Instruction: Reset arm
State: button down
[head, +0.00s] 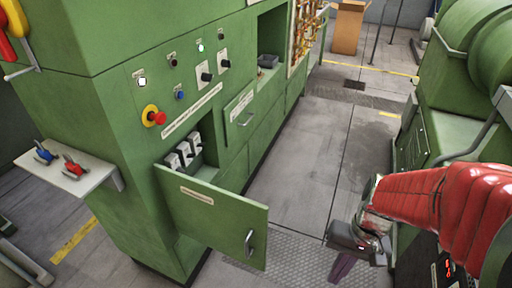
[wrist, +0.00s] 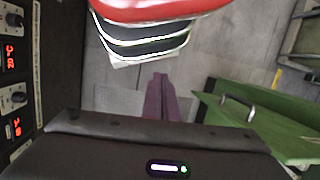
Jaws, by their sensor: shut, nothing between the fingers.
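My gripper (head: 341,270) hangs at the lower right of the head view, at the end of my red-sleeved arm. Its purple fingers point down over the floor and are shut with nothing between them. The fingers also show in the middle of the wrist view (wrist: 159,92), closed together. The gripper touches nothing that I can see. It is to the right of the open green cabinet door (head: 215,215), with a gap between them.
The green cabinet (head: 120,110) has a red emergency button (head: 154,116) and switches in an open compartment. A shelf (head: 70,178) holds blue and red items. Green machinery (head: 455,110) stands at right. A control panel (wrist: 14,80) is close at left in the wrist view. The aisle floor (head: 310,165) is clear.

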jog(key=w+a+r+n+t+h, duration=0.1)
jog(key=a+r+t, duration=0.1)
jog(key=r, duration=0.6)
jog(key=a+r+n+t+h, duration=0.1)
jog(key=r+n+t, duration=0.1)
jog(key=r+t, duration=0.3)
notch_tip(320, 180, up, 5)
jog(key=shift+w+a+f+n, duration=0.2)
jog(key=shift+w+a+n, duration=0.1)
jog(key=shift+w+a, duration=0.1)
jog(key=shift+s+d, duration=0.1)
dwell(0.9)
